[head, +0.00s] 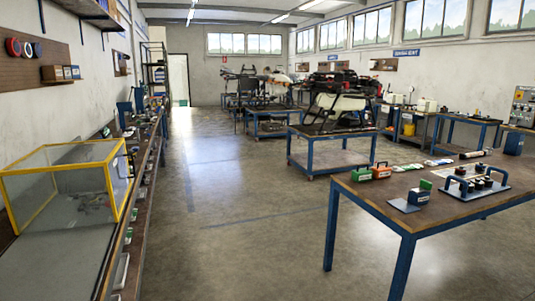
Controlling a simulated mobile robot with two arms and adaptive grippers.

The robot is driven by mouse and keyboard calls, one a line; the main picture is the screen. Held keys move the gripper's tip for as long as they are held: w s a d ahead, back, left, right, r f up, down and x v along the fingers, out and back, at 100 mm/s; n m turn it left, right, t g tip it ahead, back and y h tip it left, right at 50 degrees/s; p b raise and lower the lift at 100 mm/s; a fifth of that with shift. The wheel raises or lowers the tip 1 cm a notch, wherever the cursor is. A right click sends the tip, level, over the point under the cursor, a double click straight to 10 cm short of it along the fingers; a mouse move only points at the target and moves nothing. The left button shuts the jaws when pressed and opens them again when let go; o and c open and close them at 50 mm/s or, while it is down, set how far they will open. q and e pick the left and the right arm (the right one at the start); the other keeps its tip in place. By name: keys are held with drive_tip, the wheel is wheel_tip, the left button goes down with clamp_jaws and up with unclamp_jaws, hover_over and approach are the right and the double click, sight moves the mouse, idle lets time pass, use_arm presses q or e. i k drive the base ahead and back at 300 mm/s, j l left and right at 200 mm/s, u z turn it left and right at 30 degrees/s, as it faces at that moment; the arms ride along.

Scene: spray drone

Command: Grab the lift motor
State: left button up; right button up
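I cannot pick out the lift motor for certain in the head view. A blue-handled tray (499,190) on the right table holds several small dark parts (480,181) that are too small to identify. A light cylinder (474,154) lies near the back of the same table. A large drone (340,104) with a pale tank stands on a blue cart in the middle of the room. Neither of my grippers is in view.
The right table (400,217) also bears a green box (361,175), an orange box (381,171) and a blue stand (404,205). A yellow-framed clear case (62,178) stands on the long left bench. The floor (230,225) between is open.

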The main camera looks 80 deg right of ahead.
sight(460, 169)
drive_tip(key=z, duration=4.1)
drive_tip(key=i+j+u, duration=0.25)
drive_tip(key=i+l+u, duration=0.1)
drive_tip(key=i+u, duration=0.2)
drive_tip(key=i, duration=0.15)
drive_tip(key=i+j+u, duration=0.45)
drive_tip(key=i, duration=0.35)
drive_tip(key=i+u, duration=0.45)
drive_tip(key=i, duration=0.35)
drive_tip(key=i+l+u, duration=0.25)
drive_tip(key=i+u, duration=0.2)
drive_tip(key=i, duration=0.35)
drive_tip(key=i+z, duration=0.15)
drive_tip(key=i, duration=0.45)
drive_tip(key=i+z, duration=0.2)
drive_tip(key=i, duration=0.45)
drive_tip(key=i+j+z, duration=0.15)
drive_tip(key=i, duration=0.45)
drive_tip(key=i+j+z, duration=0.2)
drive_tip(key=i, duration=0.4)
drive_tip(key=i+l+z, duration=0.25)
drive_tip(key=i+z, duration=1.15)
drive_tip(key=i+j+z, duration=0.25)
drive_tip(key=z, duration=0.2)
drive_tip(key=i, duration=0.1)
